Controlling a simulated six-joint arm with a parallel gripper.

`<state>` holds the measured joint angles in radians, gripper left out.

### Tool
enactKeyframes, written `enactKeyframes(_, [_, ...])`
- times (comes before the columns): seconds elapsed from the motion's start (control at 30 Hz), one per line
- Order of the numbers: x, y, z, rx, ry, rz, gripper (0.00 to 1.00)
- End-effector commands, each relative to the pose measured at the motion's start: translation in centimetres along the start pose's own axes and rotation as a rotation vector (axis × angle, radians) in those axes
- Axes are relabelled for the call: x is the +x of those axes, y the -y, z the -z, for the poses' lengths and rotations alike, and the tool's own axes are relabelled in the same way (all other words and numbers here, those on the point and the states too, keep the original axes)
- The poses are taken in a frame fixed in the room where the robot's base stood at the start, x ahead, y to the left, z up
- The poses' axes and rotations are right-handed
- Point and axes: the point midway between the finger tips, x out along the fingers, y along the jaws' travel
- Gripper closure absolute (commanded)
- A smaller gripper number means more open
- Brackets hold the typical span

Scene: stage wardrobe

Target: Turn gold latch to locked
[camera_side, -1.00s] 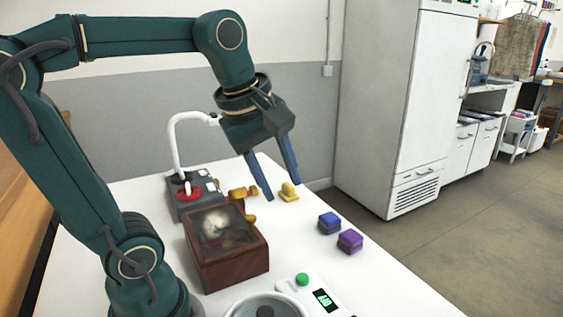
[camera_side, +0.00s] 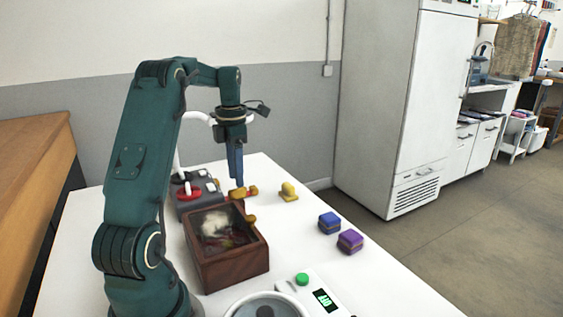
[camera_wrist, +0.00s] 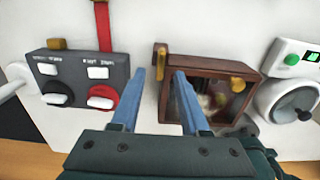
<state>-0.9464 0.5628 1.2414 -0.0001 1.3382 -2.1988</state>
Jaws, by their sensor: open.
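The gold latch (camera_wrist: 162,62) stands at the edge of a dark wooden box (camera_wrist: 212,72) in the wrist view. In the side view gold pieces (camera_side: 249,190) show just beyond the wooden box (camera_side: 232,270), toward the grey control box. My gripper (camera_wrist: 160,72) is open and points down, with its two blue fingertips apart and the latch in the gap between them as seen from the wrist. In the side view my gripper (camera_side: 237,184) reaches down close by the gold pieces. I cannot tell whether a finger touches the latch.
A grey control box (camera_wrist: 75,78) with a red knob is on the left. A white scale (camera_wrist: 292,58) with a green button is on the right. Yellow (camera_side: 288,191), blue (camera_side: 329,222) and purple (camera_side: 350,240) blocks sit on the white table. Its far right is clear.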

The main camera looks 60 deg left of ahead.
Motion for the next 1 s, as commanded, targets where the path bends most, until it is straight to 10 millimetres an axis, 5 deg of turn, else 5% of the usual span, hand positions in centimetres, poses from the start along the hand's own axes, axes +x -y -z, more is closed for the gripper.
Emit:
enactKeyframes(0.23, [2.9, 0.1, 0.0, 0.003, -0.002, 0.002, 0.55])
enactKeyframes(0.57, [3.5, 0.1, 0.0, 0.004, 0.000, 0.000, 0.55])
enactKeyframes(0.6, [3.5, 0.1, 0.0, 0.004, 0.000, 0.000, 0.59])
enactKeyframes(0.7, [3.5, 0.1, 0.0, 0.004, 0.000, -0.001, 0.97])
enactKeyframes(1.0, [3.5, 0.1, 0.0, 0.012, 0.001, 0.000, 1.00])
